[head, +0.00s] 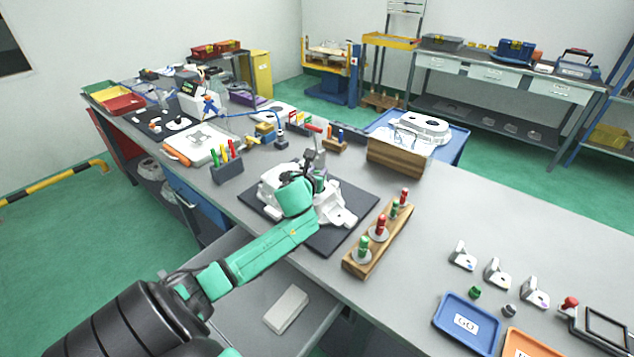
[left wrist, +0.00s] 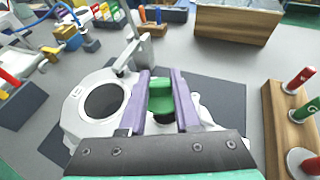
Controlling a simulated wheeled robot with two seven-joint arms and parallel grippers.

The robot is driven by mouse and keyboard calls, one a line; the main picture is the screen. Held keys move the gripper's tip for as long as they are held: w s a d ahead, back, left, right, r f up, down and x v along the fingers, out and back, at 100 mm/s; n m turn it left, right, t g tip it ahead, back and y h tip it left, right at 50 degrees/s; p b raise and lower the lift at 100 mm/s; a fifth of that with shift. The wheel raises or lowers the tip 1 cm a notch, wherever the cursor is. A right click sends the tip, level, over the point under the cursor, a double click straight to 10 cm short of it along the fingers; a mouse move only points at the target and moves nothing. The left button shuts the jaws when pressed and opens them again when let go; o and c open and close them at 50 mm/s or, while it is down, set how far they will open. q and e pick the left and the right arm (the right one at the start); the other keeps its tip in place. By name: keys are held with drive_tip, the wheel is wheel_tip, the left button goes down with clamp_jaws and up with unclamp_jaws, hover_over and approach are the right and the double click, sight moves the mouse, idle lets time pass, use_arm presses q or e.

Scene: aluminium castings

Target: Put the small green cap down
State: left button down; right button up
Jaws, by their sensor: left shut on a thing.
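The small green cap (left wrist: 160,97) is between the two purple fingers of my left gripper (left wrist: 161,84) in the left wrist view. The fingers are shut on it. In the head view my left gripper (head: 302,178) is over the white casting (head: 338,211), and it hides the cap. In the left wrist view the casting (left wrist: 72,125) with its round bore lies below and behind the fingers. I cannot tell whether the cap touches the casting. My right gripper is not in view.
The casting lies on a dark mat (head: 361,203). A wooden rack (head: 352,264) with red and green plug gauges is to its right. Another green cap (head: 475,292), a dark cap (head: 508,311) and a blue GO tray (head: 440,323) are at lower right. Grey tabletop between is clear.

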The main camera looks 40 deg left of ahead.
use_arm(q)
drive_tip(key=f, duration=0.3)
drive_tip(key=shift+d+f, duration=0.15)
drive_tip(key=shift+d, duration=0.05)
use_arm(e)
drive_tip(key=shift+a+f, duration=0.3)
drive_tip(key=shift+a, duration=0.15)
use_arm(q)
drive_tip(key=shift+a, duration=0.1)
drive_tip(key=shift+f+b, duration=0.35)
drive_tip(key=c, duration=0.6)
unclamp_jaws()
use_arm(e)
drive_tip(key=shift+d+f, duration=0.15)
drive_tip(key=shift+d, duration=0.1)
